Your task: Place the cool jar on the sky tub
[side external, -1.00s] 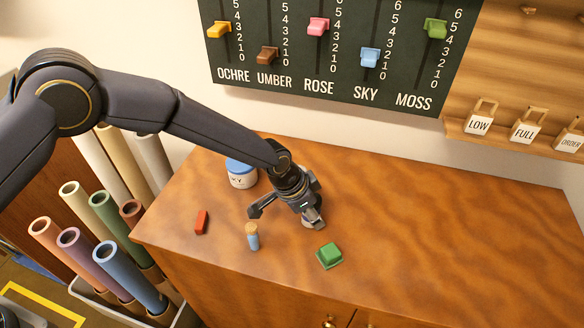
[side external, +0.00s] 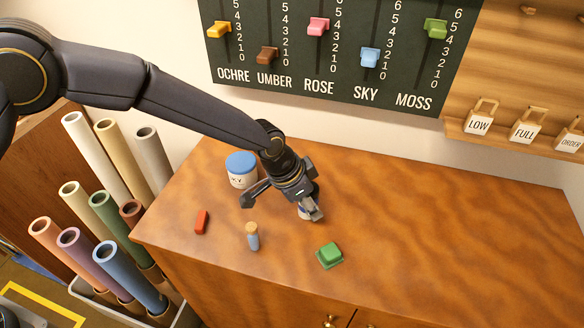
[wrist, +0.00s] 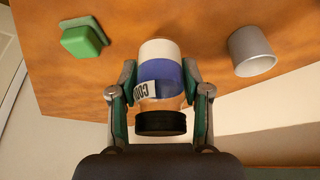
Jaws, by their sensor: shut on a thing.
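The cool jar (wrist: 160,75) is between my gripper's fingers in the wrist view. It has a white end, a blue band, a label reading COOL and a black end nearer the camera. My gripper (wrist: 160,92) is shut on it. In the side view my gripper (side external: 300,207) is low over the middle of the cabinet top and hides most of the jar. I cannot tell whether the jar touches the wood. The sky tub (side external: 241,178), white with a blue lid and a partly hidden label, stands to the left and behind my gripper.
The cabinet top's right side (side external: 450,230) is clear.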

